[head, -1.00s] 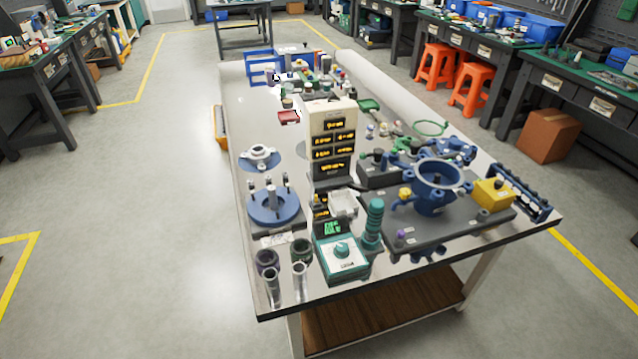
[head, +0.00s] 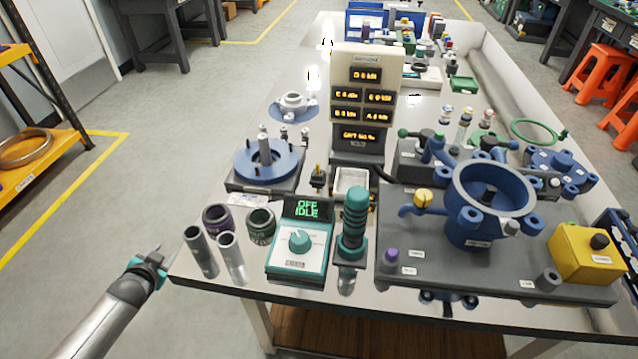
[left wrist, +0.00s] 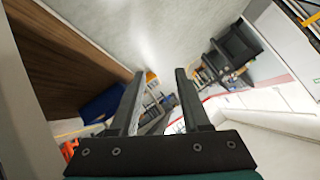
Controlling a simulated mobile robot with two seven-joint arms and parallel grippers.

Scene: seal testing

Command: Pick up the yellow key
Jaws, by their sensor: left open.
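I cannot make out a clear yellow key in either view. A small dark upright piece with a yellowish top (head: 318,172) stands beside the display tower; it is too small to tell if it is a key. A yellow round knob (head: 423,197) sits on a blue fitting on the grey plate. My left gripper (head: 156,254) is off the table's front left corner, apart from everything on it. In the left wrist view its two fingers (left wrist: 160,75) are spread with nothing between them. My right gripper is not in view.
The table (head: 222,283) holds a display tower (head: 362,100), a teal control box (head: 299,245), metal tubes (head: 232,258), a blue disc fixture (head: 268,160), a large blue pot (head: 487,205) and a yellow box (head: 588,252). The floor left of the table is clear.

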